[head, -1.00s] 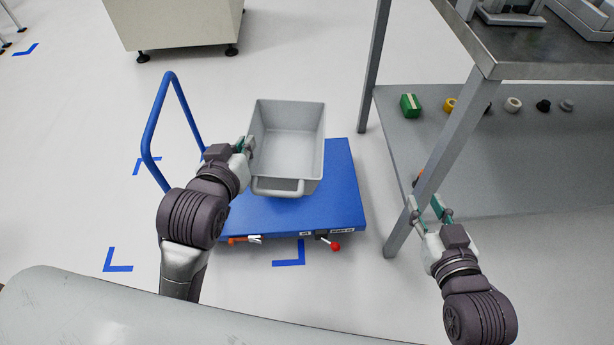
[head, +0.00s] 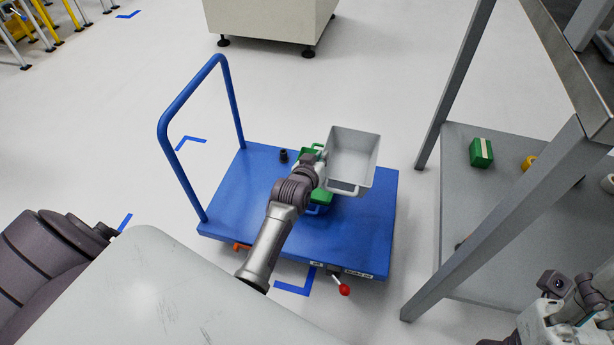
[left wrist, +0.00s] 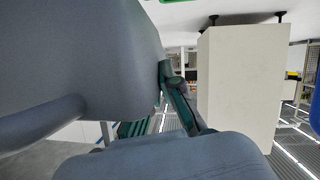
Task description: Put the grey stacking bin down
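The grey stacking bin (head: 352,154) is empty and appears over the right part of the blue platform cart (head: 240,205). My left gripper (head: 321,162) is shut on the bin's left wall near the rim. In the left wrist view, the bin's grey wall (left wrist: 75,65) fills much of the picture, with a green gripper finger (left wrist: 182,98) against it. I cannot tell whether the bin touches anything below. My right gripper (head: 592,318) is at the lower right corner, partly cut off, away from the bin.
Green and blue items (head: 320,197) lie on the cart, partly hidden by my left arm and the bin. A small black part (head: 284,156) stands to their left. The cart has a blue handle (head: 163,135). A grey shelf table (head: 455,185) with a green box (head: 481,153) is at right.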

